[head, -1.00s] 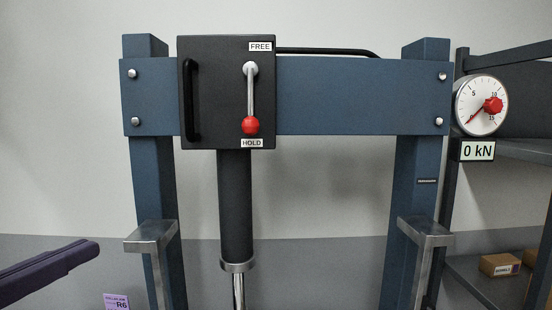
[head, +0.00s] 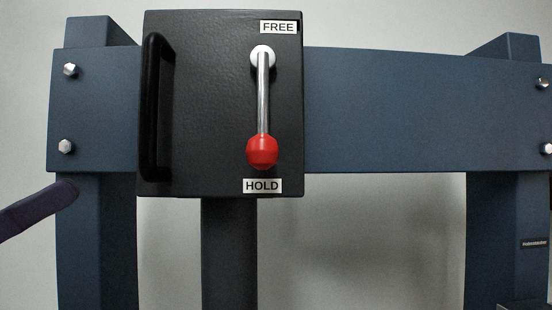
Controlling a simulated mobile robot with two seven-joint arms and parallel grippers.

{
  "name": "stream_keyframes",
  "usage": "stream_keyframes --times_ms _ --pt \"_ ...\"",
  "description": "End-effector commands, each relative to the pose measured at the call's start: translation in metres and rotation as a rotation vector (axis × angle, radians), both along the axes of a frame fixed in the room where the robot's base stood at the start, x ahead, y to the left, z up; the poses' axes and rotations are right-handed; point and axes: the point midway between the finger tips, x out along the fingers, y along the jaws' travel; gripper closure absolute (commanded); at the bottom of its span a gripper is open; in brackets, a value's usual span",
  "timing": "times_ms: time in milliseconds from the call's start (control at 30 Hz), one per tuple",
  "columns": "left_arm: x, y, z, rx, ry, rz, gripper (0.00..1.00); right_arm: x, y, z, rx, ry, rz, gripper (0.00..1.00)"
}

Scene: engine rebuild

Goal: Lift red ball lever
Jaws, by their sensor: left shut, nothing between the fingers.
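The red ball lever (head: 262,152) hangs straight down on the front of a black box (head: 210,105). Its silver rod runs from a white pivot (head: 263,58) below the FREE label down to the red ball, just above the HOLD label. My right gripper is out of view.
A black grab handle (head: 157,108) stands upright on the box's left side, between my left gripper and the lever. A blue crossbeam (head: 390,110) with bolts joins the left post (head: 95,250) and right post (head: 505,220).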

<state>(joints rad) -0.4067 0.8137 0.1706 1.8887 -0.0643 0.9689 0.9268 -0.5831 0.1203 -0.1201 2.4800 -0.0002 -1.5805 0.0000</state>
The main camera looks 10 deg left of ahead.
Motion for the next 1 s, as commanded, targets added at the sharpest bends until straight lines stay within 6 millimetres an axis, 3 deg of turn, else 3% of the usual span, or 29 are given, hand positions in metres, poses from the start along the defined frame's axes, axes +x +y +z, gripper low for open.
stream_keyframes --times_ms 267,667,1000 --pt "0.011 -0.014 0.016 -0.002 -0.003 0.0 1.0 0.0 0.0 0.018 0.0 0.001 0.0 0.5" --pt "0.055 -0.073 0.06 -0.004 -0.003 0.0 1.0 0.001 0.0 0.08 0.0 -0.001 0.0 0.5" --pt "0.078 -0.097 0.04 0.0 0.0 0.002 1.0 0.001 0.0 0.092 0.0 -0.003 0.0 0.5"
